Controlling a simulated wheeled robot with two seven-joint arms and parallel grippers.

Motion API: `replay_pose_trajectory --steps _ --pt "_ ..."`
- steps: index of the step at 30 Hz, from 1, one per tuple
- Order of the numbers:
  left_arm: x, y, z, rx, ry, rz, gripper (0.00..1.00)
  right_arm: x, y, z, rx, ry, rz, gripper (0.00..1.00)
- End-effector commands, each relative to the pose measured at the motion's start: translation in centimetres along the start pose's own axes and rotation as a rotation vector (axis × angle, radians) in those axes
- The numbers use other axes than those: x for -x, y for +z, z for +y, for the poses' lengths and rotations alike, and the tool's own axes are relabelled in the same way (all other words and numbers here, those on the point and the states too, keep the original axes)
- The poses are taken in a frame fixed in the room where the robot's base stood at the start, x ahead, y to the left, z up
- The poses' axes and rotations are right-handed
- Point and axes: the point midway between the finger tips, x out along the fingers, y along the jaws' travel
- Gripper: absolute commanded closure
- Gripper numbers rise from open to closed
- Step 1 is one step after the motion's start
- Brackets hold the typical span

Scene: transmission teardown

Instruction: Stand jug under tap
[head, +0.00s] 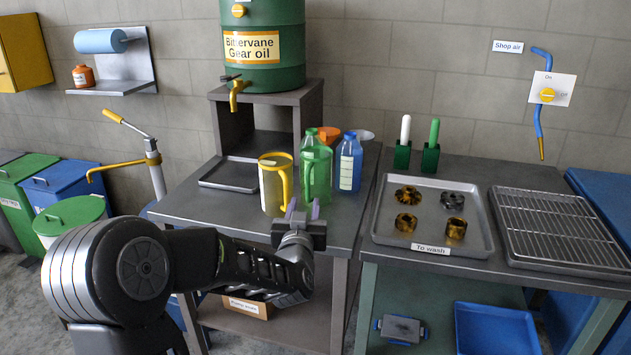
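A green barrel (263,50) labelled "Bittervane Gear oil" stands on a dark stand, with a brass tap (235,92) on its front left. A clear jug with a yellow rim and handle (273,185) stands upright on the table, right of the tap and lower. My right gripper is not in view.
An empty dark tray (230,175) lies below the tap. The table's front left is clear.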

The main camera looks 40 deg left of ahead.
Motion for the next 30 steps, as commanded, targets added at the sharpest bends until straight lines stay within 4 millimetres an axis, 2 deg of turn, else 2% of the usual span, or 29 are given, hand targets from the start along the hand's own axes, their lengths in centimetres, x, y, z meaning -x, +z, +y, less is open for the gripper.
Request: replay_pose_trajectory --steps 6,17,27,30 --pt "-2.1 0.0 0.0 0.0 0.0 -0.001 0.64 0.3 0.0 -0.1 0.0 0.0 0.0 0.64" --pt "-2.5 0.0 0.0 0.0 0.0 0.0 0.64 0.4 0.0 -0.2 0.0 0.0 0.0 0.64" --pt "-6.9 0.0 0.1 0.002 -0.001 0.0 0.64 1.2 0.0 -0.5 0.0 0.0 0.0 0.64" --pt "-7.4 0.1 0.1 0.001 0.0 -0.001 0.64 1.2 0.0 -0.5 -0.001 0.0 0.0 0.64"
